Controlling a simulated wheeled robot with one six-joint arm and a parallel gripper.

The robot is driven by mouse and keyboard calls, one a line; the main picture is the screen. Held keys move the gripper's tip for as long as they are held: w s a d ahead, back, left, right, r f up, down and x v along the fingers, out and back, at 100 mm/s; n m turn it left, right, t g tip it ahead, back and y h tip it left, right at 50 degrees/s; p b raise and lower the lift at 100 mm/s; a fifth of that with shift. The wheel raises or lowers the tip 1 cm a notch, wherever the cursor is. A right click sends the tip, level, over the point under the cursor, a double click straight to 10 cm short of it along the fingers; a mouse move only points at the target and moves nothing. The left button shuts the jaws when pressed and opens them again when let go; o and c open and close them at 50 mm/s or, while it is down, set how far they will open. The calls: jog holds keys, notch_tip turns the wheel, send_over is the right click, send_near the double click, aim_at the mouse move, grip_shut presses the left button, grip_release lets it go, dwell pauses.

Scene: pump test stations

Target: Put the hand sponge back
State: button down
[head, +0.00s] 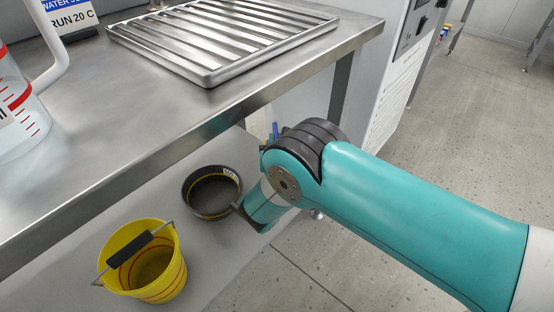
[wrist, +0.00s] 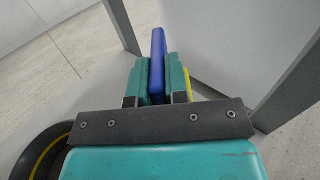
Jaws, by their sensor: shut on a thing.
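My gripper (wrist: 157,82) is shut on a thin blue slab (wrist: 158,48), which stands on edge between its two teal fingers. The slab looks like the hand sponge, but most of its faces are hidden by the fingers. A small yellow edge shows beside the right finger, and I cannot tell what it belongs to. In the head view my arm hides most of the gripper, and only a bit of blue (head: 275,130) shows past the wrist, near the bench leg.
A black round pan (head: 186,192) with a yellow line inside and a yellow bucket (head: 175,275) with a dark-gripped handle stand on the lower shelf (head: 50,290). Above is a steel bench (head: 190,110) with a ribbed tray (head: 210,77) and a measuring jug (head: 15,120). A bench leg (head: 341,88) stands near my wrist.

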notch_tip(320, 180, down, 5)
jog(key=shift+f+b, duration=0.2)
jog(key=shift+b, duration=1.05)
jog(key=shift+w+d+f+b, duration=0.15)
jog(key=shift+f+b, duration=0.1)
jog(key=shift+b, duration=0.05)
jog(key=shift+r, duration=0.2)
jog(key=shift+f, duration=0.2)
jog(key=c, duration=1.1)
grip_release()
